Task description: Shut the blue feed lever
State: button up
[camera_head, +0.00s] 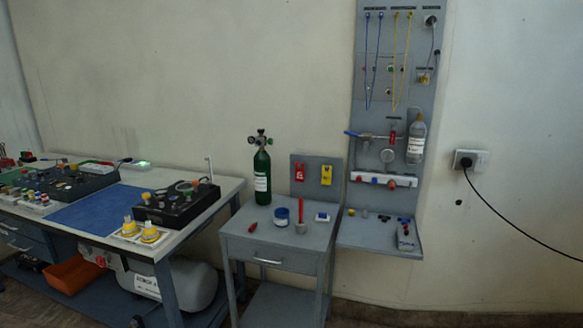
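A blue lever (352,133) sticks out at the left end of a metal pipe assembly (372,136) on the grey upright panel (408,107). It lies nearly in line with the pipe, tilted slightly. It is small here, so its exact angle is hard to tell. A red tag or handle (392,137) sits further right on the same pipe. A round gauge (388,156) hangs below it. A grey bottle (417,138) is mounted at the right. My gripper is not in view.
A white manifold with coloured knobs (384,180) sits below the pipe, above a shelf (372,236) with small parts. A small grey table (262,240) with a green cylinder (262,176) stands to the left. A workbench (172,242) fills the far left. A black cable (510,232) hangs at right.

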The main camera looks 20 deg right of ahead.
aim_at(367, 137)
jog(key=i+z, duration=0.4)
jog(key=i+j+z, duration=0.35)
jog(key=i, duration=0.15)
jog(key=l, duration=0.1)
